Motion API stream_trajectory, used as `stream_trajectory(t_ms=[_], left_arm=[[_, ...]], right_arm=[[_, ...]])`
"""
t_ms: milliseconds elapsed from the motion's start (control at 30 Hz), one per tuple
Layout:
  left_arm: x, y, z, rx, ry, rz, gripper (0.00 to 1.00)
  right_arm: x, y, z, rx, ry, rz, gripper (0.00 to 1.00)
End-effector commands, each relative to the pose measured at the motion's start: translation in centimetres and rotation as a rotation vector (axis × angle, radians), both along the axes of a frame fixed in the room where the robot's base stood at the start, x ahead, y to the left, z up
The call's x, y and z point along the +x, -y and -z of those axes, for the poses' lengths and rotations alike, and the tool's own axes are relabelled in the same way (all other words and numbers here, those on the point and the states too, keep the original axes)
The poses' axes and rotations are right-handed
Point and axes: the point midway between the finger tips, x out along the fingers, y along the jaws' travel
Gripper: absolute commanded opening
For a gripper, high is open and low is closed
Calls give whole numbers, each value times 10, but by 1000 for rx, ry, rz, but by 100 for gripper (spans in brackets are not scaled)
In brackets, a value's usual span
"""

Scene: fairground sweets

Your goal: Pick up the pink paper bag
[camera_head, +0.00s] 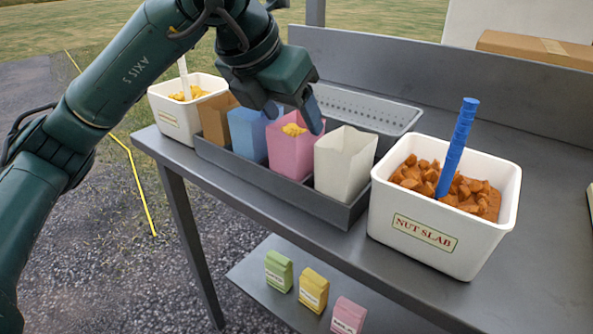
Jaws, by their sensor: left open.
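The pink paper bag (290,153) stands upright in a grey tray (330,205) on the counter, open at the top with yellow pieces inside. It is between a blue bag (247,135) and a white bag (343,162). My left gripper (291,109) is open, pointing down at the pink bag's top. One finger is near the blue bag's side and the other overlaps the pink bag's right rim in the picture. I cannot tell whether either finger touches the bag. My right gripper is not in view.
A brown bag (216,120) stands at the tray's left end. A white tub labelled NUT SLAB (435,239) with a blue-handled scoop (459,145) stands to the right. Another white tub (172,117) is at the left. Small packets, including a pink one (348,313), sit on the lower shelf.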

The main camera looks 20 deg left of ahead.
Motion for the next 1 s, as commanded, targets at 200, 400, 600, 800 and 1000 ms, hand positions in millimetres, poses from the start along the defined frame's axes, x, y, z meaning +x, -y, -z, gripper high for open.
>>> stream_trajectory(t_ms=[200, 400, 600, 800, 1000], left_arm=[[12, 3, 20, 0, -4, 1, 62], [26, 8, 42, 0, -2, 1, 62], [28, 8, 43, 0, 0, 1, 62], [27, 8, 43, 0, 0, 1, 48], [27, 8, 43, 0, 0, 1, 32]], right_arm=[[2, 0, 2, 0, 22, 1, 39], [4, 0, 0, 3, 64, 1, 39], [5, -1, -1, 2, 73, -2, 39], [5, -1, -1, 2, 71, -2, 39], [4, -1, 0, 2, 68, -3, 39]])
